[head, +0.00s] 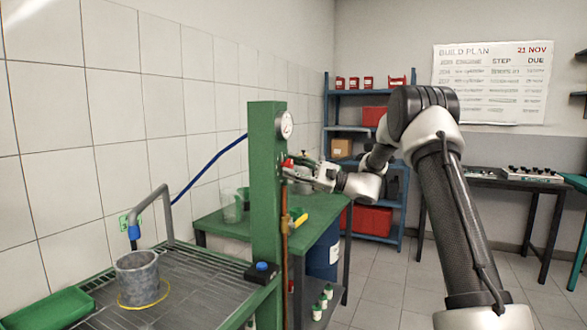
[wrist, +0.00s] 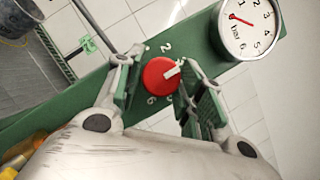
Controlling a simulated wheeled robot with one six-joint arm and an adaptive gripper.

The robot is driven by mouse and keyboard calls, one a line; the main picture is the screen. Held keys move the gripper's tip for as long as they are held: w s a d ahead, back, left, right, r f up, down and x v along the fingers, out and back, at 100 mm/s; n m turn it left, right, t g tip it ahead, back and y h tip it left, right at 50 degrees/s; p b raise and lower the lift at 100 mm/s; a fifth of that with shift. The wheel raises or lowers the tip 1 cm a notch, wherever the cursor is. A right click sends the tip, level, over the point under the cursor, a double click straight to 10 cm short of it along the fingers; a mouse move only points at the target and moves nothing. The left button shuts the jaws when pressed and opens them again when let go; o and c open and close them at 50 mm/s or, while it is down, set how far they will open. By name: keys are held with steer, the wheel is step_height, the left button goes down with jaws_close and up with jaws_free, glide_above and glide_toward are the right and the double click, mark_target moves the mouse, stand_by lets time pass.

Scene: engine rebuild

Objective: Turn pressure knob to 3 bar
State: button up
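The red pressure knob (wrist: 160,76) with a white pointer mark sits on the green post (head: 267,190). Its pointer aims up and right in the wrist view; some scale numbers around it show, others are hidden by my fingers. My gripper (wrist: 164,66) is open, with one finger on each side of the knob and gaps visible between pads and knob. In the head view, my gripper (head: 299,170) is at the post, and the knob (head: 287,163) shows small. The round pressure gauge (wrist: 248,27) has a red needle pointing up and left, seemingly near 1; it also shows in the head view (head: 286,124).
A wash grate with a grey cylinder (head: 138,278) and bent pipe stands left of the post. A yellow-handled valve (head: 299,217) sits below my gripper. A green bench (head: 323,216) and blue shelf (head: 329,131) stand behind. Floor (head: 387,275) is open on the right.

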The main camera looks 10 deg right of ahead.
steer(key=o, duration=0.3)
steer(key=v, duration=1.2)
